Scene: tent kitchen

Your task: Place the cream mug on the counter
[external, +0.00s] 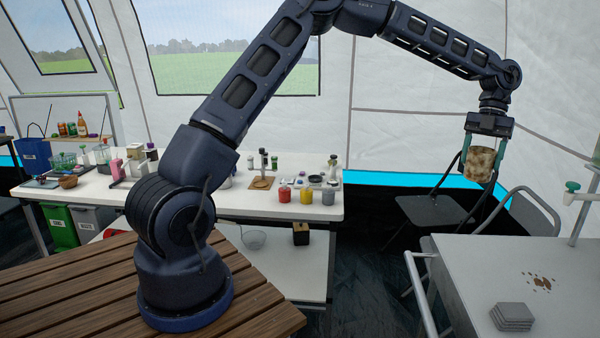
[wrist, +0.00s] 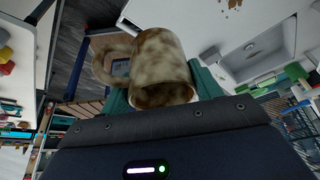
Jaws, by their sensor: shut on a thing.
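The cream mug (external: 480,164) has brown mottled patches. My gripper (external: 483,150) is shut on it and holds it in the air, left of and above the grey-white counter (external: 470,270) at the right of the external view. In the wrist view the mug (wrist: 160,68) sits between the teal fingers of my gripper (wrist: 160,90), with its handle to the left. The counter also shows at the top of the wrist view (wrist: 200,15).
A stack of grey coasters (external: 511,317) and brown crumbs (external: 541,282) lie on the counter. A metal rail (external: 420,295) runs along its left side. A dark folding chair (external: 432,210) stands behind. A long white table (external: 290,208) with jars is at left.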

